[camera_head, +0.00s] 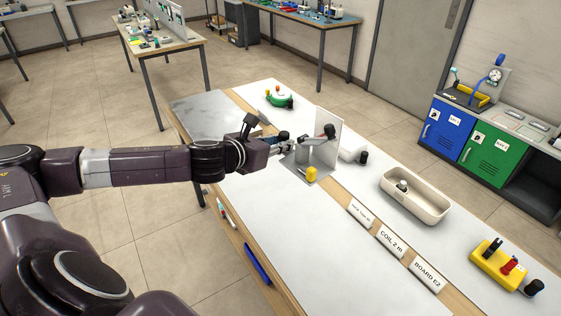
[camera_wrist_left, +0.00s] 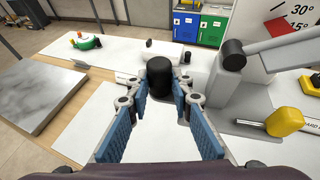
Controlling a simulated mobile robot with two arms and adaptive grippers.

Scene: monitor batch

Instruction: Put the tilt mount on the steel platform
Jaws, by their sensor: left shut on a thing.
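The tilt mount is a grey angled bracket with an upright plate (camera_head: 327,135), an angle scale, a black knob and a yellow knob (camera_head: 311,173). In the left wrist view its arm (camera_wrist_left: 275,55) and yellow knob (camera_wrist_left: 285,121) are at the right. My left gripper (camera_head: 298,143) reaches it from the left. I cannot tell whether the base clears the table. The steel platform (camera_head: 203,113) is a bare grey slab at the table's far left end, also in the left wrist view (camera_wrist_left: 40,95).
A green round device (camera_head: 279,99) sits at the back of the table. A cream tray (camera_head: 417,206) and a yellow box (camera_head: 497,266) stand to the right. White label plates (camera_head: 390,241) line the wooden strip. The white front surface (camera_head: 280,230) is largely clear.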

